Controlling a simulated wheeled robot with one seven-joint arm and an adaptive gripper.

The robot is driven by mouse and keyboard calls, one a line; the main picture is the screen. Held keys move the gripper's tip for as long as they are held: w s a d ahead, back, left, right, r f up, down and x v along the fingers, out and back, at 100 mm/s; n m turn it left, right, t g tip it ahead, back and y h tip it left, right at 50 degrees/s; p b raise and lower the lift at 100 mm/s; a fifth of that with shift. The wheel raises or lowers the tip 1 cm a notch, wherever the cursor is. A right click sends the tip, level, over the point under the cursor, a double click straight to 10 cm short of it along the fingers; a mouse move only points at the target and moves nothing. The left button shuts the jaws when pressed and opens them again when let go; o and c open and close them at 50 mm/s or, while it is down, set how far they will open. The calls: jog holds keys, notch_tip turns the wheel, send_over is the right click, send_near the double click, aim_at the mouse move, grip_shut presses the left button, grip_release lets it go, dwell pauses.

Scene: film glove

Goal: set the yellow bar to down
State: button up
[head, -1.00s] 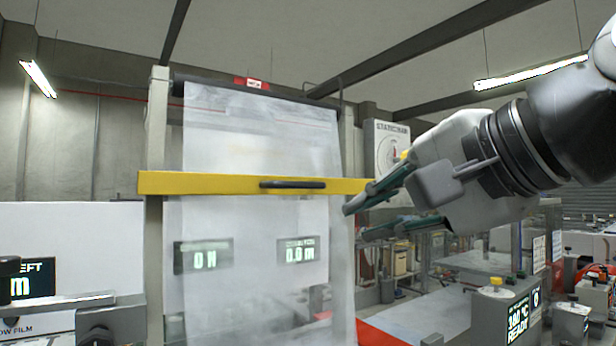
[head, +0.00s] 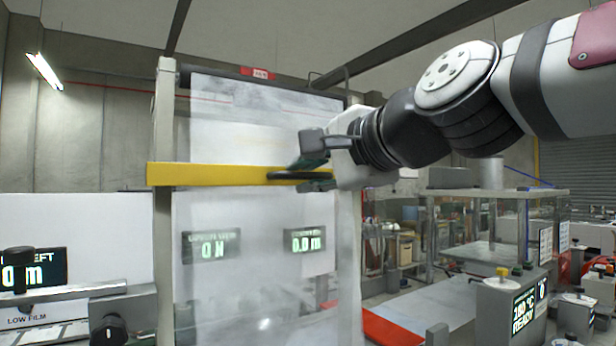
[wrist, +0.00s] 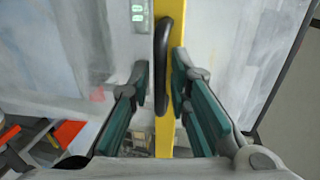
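The yellow bar (head: 210,174) lies level across the upper part of a clear film sheet (head: 262,120) hung in an upright frame. Its black handle (head: 290,176) is on the front, toward the right. My gripper (head: 316,174) is at the handle's right part. In the wrist view, the yellow bar (wrist: 176,30) and black handle (wrist: 163,65) run between the two green-padded fingers of my gripper (wrist: 162,90). The fingers are apart, one on each side, with a gap beside the handle. The bar's right end is hidden behind my gripper in the head view.
Two displays (head: 211,246) show through the film below the bar. A low white machine with a knob (head: 108,330) stands at the left front. A heater box (head: 510,305) and a clear-walled bench stand at the right. A red panel (head: 390,327) lies low beside the frame.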

jog(key=shift+w+a+f, duration=0.15)
jog(key=shift+w+a, duration=0.25)
jog(key=shift+w, duration=0.15)
grip_shut()
jog(key=shift+f, duration=0.1)
